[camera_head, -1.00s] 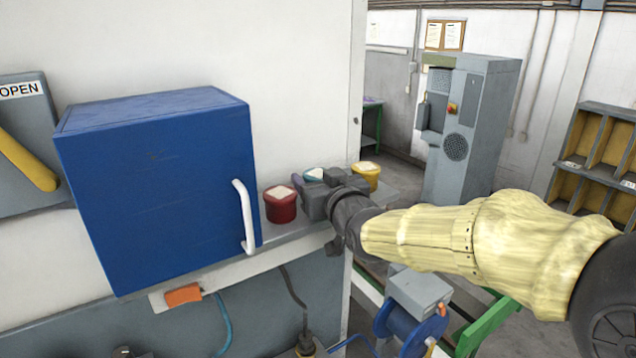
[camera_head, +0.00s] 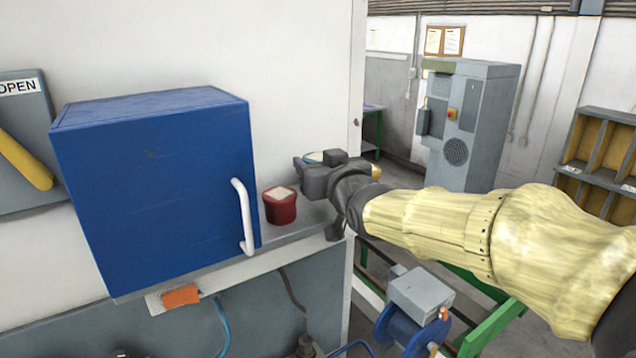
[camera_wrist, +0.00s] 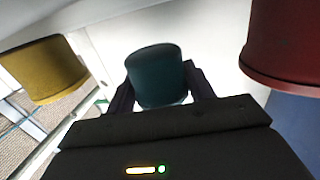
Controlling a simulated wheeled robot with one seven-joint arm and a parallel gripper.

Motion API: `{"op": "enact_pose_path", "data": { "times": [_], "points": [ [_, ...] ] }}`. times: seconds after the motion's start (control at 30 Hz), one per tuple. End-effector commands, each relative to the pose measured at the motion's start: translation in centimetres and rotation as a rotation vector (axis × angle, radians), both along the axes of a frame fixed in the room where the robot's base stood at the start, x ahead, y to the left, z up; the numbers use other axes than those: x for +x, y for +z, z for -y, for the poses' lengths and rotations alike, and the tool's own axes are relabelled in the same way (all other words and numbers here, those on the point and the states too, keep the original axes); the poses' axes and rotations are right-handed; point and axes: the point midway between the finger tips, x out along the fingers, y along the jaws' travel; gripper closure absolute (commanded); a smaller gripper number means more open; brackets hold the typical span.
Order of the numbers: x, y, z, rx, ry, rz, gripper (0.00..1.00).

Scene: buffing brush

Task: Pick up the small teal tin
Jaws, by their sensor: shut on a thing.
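The small teal tin (camera_wrist: 157,76) is between the two fingers of my gripper (camera_wrist: 160,92) in the wrist view. The fingers are shut on it, one on each side. In the head view, only a bit of the tin's pale lid with a teal rim (camera_head: 314,157) shows behind my gripper (camera_head: 312,172). The wrist view does not clearly show whether the tin touches the shelf.
A red tin (camera_head: 280,207) stands on the grey shelf, left of my gripper. A yellow tin (camera_wrist: 43,70) is on the other side, mostly hidden in the head view. The blue cabinet (camera_head: 155,190) with a white handle stands left of the red tin.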

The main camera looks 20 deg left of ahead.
Motion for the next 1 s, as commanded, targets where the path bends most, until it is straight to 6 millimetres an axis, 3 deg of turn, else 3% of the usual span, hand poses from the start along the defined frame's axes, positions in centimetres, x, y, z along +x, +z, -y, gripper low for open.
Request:
{"op": "enact_pose_path", "data": {
  "times": [0.23, 0.33, 1.0],
  "points": [
    [0.1, 4.8, 0.2, 0.001, -0.004, 0.005, 0.71],
    [0.1, 5.9, 0.1, 0.002, -0.003, 0.002, 0.71],
    [0.1, 6.4, 0.1, 0.0, -0.003, 0.0, 0.71]
  ]
}}
